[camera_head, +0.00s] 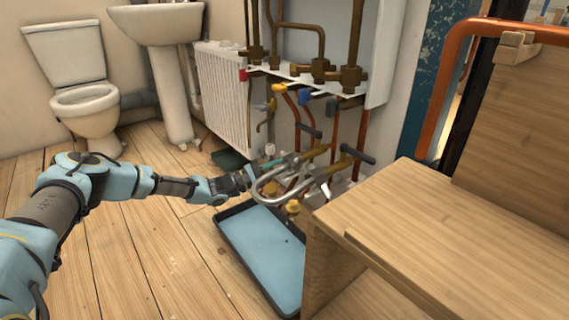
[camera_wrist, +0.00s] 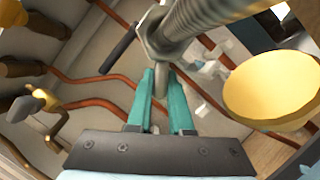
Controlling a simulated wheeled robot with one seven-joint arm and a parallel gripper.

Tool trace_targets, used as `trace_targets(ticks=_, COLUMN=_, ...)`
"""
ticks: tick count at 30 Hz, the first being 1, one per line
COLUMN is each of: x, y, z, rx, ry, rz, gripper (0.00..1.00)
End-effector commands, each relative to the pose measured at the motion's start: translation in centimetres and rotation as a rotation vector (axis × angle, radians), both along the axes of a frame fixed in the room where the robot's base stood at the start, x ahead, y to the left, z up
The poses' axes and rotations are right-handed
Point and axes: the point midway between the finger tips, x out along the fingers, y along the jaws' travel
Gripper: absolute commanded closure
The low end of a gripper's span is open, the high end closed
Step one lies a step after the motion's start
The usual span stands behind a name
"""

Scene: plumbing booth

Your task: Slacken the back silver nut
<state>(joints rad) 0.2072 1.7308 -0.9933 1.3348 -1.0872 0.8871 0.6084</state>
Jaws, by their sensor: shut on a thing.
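A silver nut (camera_wrist: 154,40) sits at the end of a ribbed silver hose (camera_wrist: 195,16) in the wrist view. A narrow grey piece extends down from the nut between the two teal fingers of my gripper (camera_wrist: 161,82). The fingers are closed on this grey piece, just below the nut's face. In the head view my gripper (camera_head: 258,172) reaches in from the left to two bent silver hoses (camera_head: 268,188) below the pipework. There the nut and fingertips are too small to make out clearly, and I cannot tell from it which nut is held.
Black-ended brass handles (camera_head: 356,155) stand close to the right of the hoses. A large yellow round part (camera_wrist: 270,88) is near the gripper's right side. A blue tray (camera_head: 262,250) lies on the floor below. A wooden bench (camera_head: 440,215) blocks the right; floor at left is clear.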

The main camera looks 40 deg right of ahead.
Motion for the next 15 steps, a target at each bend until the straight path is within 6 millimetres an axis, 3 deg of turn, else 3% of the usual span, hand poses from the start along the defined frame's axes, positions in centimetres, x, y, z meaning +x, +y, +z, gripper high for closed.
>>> trace_targets(ticks=10, x=-0.07, y=0.04, z=-0.12, rx=0.002, ry=0.005, rz=-0.001, gripper=1.0)
trace_targets(ticks=11, x=-0.07, y=0.04, z=-0.13, rx=0.002, ry=0.005, rz=-0.001, gripper=0.8)
trace_targets(ticks=15, x=-0.06, y=0.03, z=-0.11, rx=0.002, ry=0.005, rz=-0.001, gripper=0.64)
